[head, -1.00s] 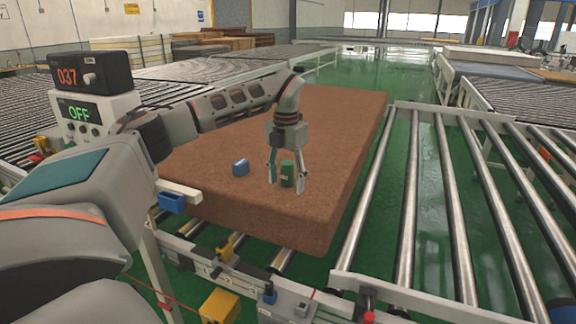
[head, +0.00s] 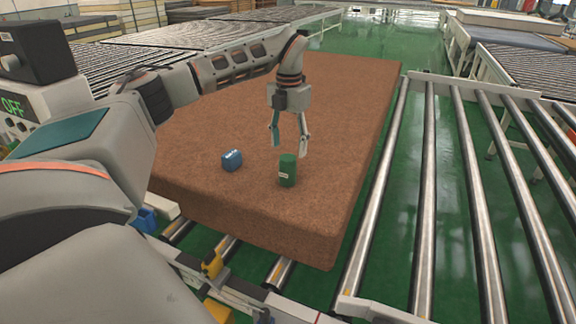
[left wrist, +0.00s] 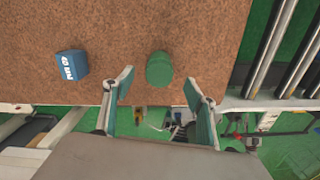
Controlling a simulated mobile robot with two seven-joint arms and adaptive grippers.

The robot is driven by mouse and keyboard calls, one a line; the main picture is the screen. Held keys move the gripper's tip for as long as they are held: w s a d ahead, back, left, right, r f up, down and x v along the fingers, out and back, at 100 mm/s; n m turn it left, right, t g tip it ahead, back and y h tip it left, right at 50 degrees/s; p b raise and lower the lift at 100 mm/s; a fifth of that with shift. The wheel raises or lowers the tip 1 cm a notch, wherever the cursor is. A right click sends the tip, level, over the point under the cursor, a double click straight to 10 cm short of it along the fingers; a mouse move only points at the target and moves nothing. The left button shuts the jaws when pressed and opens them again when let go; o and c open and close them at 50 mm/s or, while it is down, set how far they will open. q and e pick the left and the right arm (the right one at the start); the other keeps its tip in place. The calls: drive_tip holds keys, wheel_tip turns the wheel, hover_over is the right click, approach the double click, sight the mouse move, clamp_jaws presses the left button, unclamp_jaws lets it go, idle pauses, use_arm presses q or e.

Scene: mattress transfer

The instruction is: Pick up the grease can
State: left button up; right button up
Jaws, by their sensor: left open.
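The grease can, a green cylinder with a small pale label (head: 288,170), stands upright on the brown mattress (head: 215,205), right of a blue box (head: 232,160). My left gripper (head: 290,148) is open and empty, with its fingertips just above the can in the head view. In the left wrist view the can's green top (left wrist: 159,69) shows between and slightly beyond the spread fingertips, with no visible contact. The exact height gap is hard to tell. My right gripper is not in view.
The blue box also shows in the left wrist view (left wrist: 71,65), left of the fingers. A roller conveyor (head: 470,190) runs along the mattress's right side. The mattress top behind the can is clear. A dark display box (head: 35,45) stands at the far left.

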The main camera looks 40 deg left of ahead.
sight(288, 157)
use_arm(q)
wheel_tip(288, 157, down, 2)
drive_tip(key=shift+s+d+f, duration=0.1)
drive_tip(key=shift+s+f, duration=0.05)
drive_tip(key=shift+f, duration=0.1)
wheel_tip(288, 157, down, 5)
drive_tip(key=shift+r, duration=0.1)
drive_tip(key=c, duration=1.4)
